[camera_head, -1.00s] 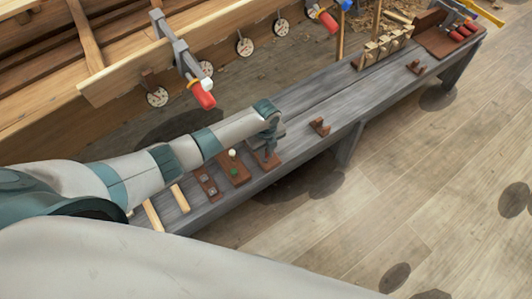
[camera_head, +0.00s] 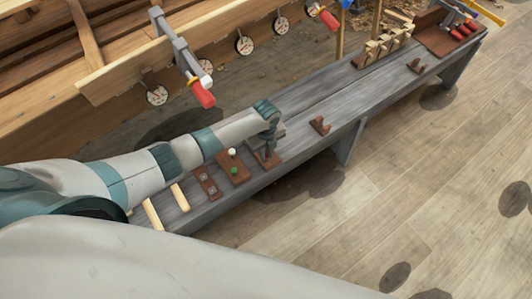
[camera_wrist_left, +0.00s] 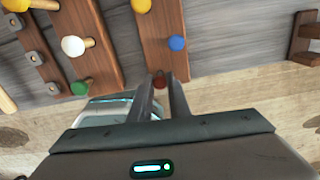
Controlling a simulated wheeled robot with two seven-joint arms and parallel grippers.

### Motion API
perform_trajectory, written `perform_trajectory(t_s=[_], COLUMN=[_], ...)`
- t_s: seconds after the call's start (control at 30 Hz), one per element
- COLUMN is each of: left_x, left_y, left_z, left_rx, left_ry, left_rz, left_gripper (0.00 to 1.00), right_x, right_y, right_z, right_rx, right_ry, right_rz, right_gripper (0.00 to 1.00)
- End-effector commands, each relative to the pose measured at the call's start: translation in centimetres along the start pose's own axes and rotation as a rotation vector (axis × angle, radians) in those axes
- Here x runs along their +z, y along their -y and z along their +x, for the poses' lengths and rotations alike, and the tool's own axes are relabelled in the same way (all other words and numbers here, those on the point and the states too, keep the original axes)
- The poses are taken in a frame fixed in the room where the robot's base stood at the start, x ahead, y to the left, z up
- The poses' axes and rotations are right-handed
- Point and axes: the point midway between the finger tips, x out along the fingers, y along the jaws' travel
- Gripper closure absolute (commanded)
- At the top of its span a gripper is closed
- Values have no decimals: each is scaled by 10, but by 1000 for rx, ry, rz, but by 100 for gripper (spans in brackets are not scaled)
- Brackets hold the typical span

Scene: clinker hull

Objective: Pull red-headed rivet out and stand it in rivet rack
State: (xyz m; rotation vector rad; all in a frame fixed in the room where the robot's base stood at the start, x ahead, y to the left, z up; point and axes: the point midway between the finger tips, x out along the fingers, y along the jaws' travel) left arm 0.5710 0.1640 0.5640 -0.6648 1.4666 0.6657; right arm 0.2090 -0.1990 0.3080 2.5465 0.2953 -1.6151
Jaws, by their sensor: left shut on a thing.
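My left gripper (camera_head: 268,152) reaches down over a brown board (camera_head: 272,163) on the grey bench. In the left wrist view its fingers (camera_wrist_left: 160,88) are shut on the red-headed rivet (camera_wrist_left: 160,80) at the near end of that board. The rivet's shank is hidden, so I cannot tell whether it still sits in the board. A blue-headed rivet (camera_wrist_left: 176,43) stands farther along the same board. A second brown board (camera_head: 231,160) beside it holds a white-headed rivet (camera_head: 232,152) and a green-headed rivet (camera_head: 234,170). I cannot tell which board is the rack. My right gripper is not in view.
A narrow brown strip with grey squares (camera_head: 206,182) and pale wooden sticks (camera_head: 180,198) lie at the bench's left end. A small brown cradle (camera_head: 320,126) stands to the gripper's right. A red-handled clamp (camera_head: 202,95) hangs on the hull. The middle bench top is clear.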

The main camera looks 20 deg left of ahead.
Motion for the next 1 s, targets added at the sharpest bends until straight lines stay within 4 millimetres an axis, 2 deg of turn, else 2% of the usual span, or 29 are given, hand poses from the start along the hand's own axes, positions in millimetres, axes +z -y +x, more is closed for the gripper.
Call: perform_trajectory(t_s=[0.9, 0.93, 1.0], left_x=[0, 0, 0], left_y=[0, 0, 0], left_z=[17, 17, 17], left_rx=[0, 0, 0], left_ry=[0, 0, 0], left_rz=[0, 0, 0], left_gripper=[100, 79, 62], right_x=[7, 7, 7], right_y=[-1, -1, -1], right_z=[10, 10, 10], right_rx=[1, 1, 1], right_ry=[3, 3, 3], right_rz=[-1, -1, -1], right_gripper=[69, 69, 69])
